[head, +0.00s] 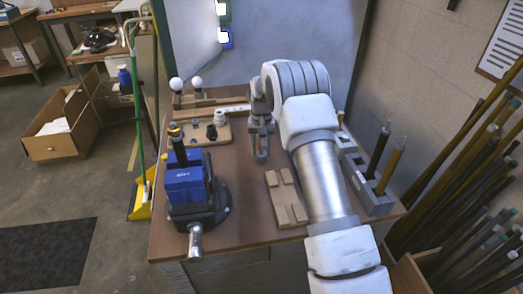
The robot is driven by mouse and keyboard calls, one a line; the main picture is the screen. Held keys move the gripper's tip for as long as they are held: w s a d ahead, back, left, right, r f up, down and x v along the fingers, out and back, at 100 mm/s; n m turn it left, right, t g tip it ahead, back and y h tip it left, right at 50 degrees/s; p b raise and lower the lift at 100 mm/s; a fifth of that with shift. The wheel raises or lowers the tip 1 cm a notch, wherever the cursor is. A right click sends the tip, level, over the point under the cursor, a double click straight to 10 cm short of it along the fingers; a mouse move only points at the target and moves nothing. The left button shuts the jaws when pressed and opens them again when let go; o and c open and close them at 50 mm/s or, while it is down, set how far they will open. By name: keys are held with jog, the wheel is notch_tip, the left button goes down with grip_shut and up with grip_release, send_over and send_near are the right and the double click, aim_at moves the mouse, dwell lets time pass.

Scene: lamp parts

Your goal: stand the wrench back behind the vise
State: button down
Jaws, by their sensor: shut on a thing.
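The blue vise (187,184) stands on a dark base at the front left of the bench, with its metal handle toward me. A black shaft with a yellow band rises at its far side. My gripper (262,148) points down over the middle of the bench, to the right of the vise and farther back. It is shut on a narrow grey thing that appears to be the wrench. The fingers and the thing blend together, so its ends and tilt are hard to make out. My arm hides part of the bench's right side.
A wooden board (206,132) with dark knobs lies behind the vise. Two white balls (197,81) stand farther back. A slotted wooden block (283,200) lies right of the vise. A grey holder (370,196) with upright tools stands at the right edge. Bare bench lies between vise and block.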

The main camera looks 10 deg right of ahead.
jog(key=shift+f, duration=0.15)
jog(key=shift+f, duration=0.1)
jog(key=shift+c, duration=1.8)
grip_release()
